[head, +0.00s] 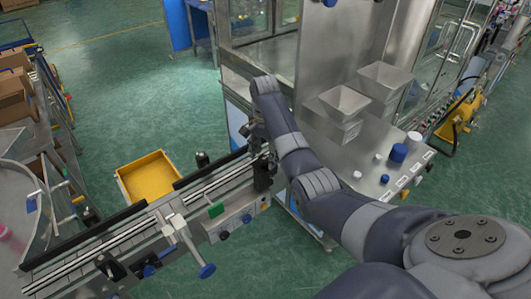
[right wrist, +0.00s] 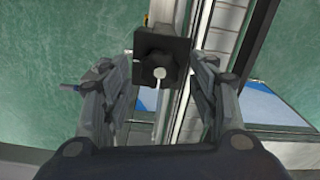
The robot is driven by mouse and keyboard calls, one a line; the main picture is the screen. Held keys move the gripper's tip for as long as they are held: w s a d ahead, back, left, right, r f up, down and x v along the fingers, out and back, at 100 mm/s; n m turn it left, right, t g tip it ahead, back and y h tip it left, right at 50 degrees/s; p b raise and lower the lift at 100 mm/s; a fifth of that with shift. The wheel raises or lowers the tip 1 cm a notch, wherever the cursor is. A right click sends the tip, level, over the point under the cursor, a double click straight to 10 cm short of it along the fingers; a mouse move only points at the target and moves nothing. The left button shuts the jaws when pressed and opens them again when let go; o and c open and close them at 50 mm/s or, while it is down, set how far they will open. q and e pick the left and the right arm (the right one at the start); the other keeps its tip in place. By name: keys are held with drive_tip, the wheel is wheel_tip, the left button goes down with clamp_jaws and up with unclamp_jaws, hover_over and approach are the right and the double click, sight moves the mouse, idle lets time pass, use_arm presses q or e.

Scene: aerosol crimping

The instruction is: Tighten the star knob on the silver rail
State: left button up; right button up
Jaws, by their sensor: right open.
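The silver rail (head: 218,183) runs diagonally along the conveyor in the head view. It passes upright under my gripper in the right wrist view (right wrist: 189,110). A black knob (right wrist: 158,68) on a dark square block, with a pale-tipped pin on it, sits beside the rail between my right fingers. Its star shape is not clear. My right gripper (right wrist: 164,76) is open, one finger on each side of the knob, with gaps showing. In the head view the right gripper (head: 257,136) is small and dark above the conveyor's far end, near a black bracket (head: 263,174). My left gripper is not in view.
A yellow bin (head: 147,178) lies on the floor behind the conveyor. A steel machine with hoppers (head: 345,102) and blue caps (head: 398,153) stands right of my arm.

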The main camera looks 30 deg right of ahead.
drive_tip(key=shift+c, duration=0.8)
drive_tip(key=c, duration=0.9)
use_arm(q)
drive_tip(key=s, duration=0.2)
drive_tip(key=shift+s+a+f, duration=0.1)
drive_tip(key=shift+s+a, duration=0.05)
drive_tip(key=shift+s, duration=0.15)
